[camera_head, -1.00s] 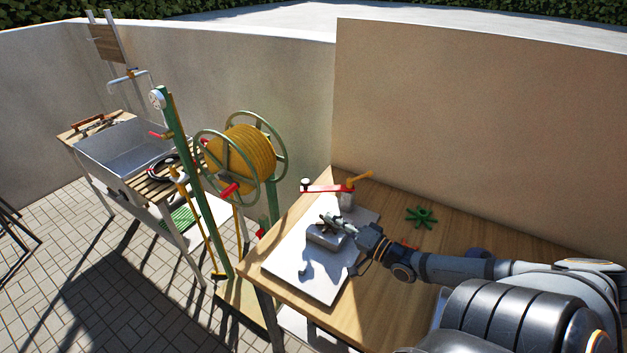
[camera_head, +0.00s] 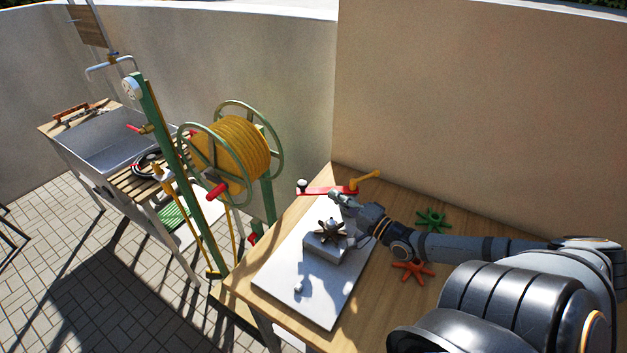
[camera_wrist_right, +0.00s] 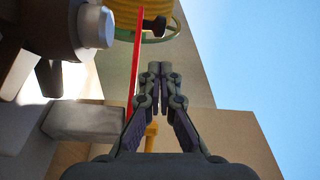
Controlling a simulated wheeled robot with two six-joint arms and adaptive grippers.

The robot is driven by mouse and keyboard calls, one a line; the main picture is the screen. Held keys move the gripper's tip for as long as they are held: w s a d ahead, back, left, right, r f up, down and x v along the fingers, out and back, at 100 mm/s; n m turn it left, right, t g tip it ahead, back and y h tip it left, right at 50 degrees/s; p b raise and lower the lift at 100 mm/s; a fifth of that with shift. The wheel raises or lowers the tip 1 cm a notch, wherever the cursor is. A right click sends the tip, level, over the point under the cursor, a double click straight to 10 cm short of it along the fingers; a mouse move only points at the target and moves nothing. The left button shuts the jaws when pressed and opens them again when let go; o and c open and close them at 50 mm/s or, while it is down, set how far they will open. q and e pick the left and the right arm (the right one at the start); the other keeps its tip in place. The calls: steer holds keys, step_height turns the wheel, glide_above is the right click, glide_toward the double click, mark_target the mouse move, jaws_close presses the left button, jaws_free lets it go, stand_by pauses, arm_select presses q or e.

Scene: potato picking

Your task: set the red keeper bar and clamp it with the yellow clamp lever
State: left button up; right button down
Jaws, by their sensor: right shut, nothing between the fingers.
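The red keeper bar (camera_head: 325,191) lies across the post at the back of the white plate, with a dark knob with a pale top (camera_head: 302,184) at its left end. In the right wrist view the bar (camera_wrist_right: 137,62) runs up just left of my fingers. The yellow clamp lever (camera_head: 364,181) sticks out to the right at the bar's other end; its yellow part (camera_wrist_right: 151,131) shows partly behind my fingers in the wrist view. My right gripper (camera_head: 334,196) is shut and empty close to the bar; I cannot tell whether it touches. My left gripper is out of view.
A dark handwheel (camera_head: 331,230) sits on a grey block on the white plate (camera_head: 290,268), left of my right wrist. A green star knob (camera_head: 432,218) and an orange one (camera_head: 412,271) lie on the wooden table near my forearm. A yellow hose reel (camera_head: 232,155) stands left.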

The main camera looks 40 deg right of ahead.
mark_target(313, 188)
steer(key=w+b, duration=0.2)
steer(key=w, duration=0.1)
steer(key=w+a+b, duration=0.1)
steer(key=w, duration=0.1)
steer(key=shift+f, duration=0.15)
steer(key=w+b, duration=0.2)
steer(key=w, duration=0.1)
steer(key=shift+w+a, duration=0.2)
steer(key=shift+w, duration=0.1)
steer(key=shift+w+a+r, duration=0.15)
steer(key=shift+w+r, duration=0.05)
steer(key=shift+r, duration=0.1)
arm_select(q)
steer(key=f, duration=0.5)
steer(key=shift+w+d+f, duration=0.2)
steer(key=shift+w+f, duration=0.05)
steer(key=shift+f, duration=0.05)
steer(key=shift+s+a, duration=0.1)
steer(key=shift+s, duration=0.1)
